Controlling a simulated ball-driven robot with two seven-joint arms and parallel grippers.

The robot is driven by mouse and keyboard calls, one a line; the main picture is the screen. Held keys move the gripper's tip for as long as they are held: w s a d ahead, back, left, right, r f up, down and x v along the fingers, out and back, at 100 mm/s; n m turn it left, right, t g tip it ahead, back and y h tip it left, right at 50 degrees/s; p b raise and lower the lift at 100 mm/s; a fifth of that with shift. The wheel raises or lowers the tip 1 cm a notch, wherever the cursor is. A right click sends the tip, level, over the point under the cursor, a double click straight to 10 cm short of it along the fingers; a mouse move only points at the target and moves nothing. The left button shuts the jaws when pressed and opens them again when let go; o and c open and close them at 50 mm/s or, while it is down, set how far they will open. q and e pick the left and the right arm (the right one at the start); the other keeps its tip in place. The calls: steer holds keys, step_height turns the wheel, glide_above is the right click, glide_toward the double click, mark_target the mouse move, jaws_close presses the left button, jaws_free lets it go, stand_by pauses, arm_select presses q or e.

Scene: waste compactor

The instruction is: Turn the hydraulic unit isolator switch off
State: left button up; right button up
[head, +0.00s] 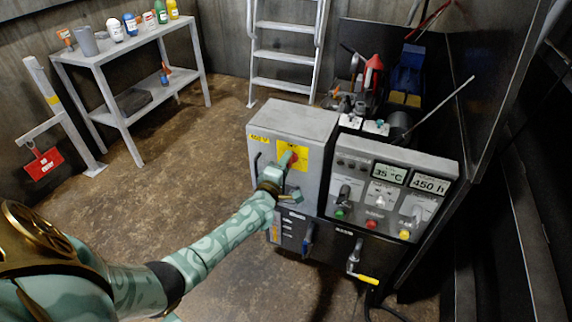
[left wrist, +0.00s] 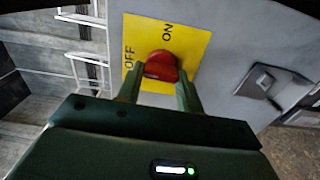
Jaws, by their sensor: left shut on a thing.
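The isolator switch is a red rotary knob (head: 293,158) on a yellow plate (head: 301,149) on the front of a grey cabinet. In the left wrist view the red knob (left wrist: 161,66) sits at the middle of the yellow plate (left wrist: 197,45), which carries the words OFF and ON. My left gripper (head: 286,163) reaches the plate from the front left. In the left wrist view my left gripper (left wrist: 158,88) is shut on the knob, one finger on each side. Which word the knob points to I cannot tell. My right gripper is not in view.
A control panel (head: 385,187) with displays, buttons and levers stands right beside the grey cabinet (head: 297,120). Below are a blue handle (head: 308,240) and a yellow-ended lever (head: 364,278). A shelf (head: 123,60) and ladder (head: 285,56) stand behind.

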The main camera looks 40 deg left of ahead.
arm_select(q)
steer(key=shift+f+n, duration=0.1)
steer(key=shift+n, duration=0.2)
steer(key=o, duration=1)
steer(key=p+v, duration=0.5)
steer(key=v, duration=1.1)
steer(key=shift+s, duration=0.2)
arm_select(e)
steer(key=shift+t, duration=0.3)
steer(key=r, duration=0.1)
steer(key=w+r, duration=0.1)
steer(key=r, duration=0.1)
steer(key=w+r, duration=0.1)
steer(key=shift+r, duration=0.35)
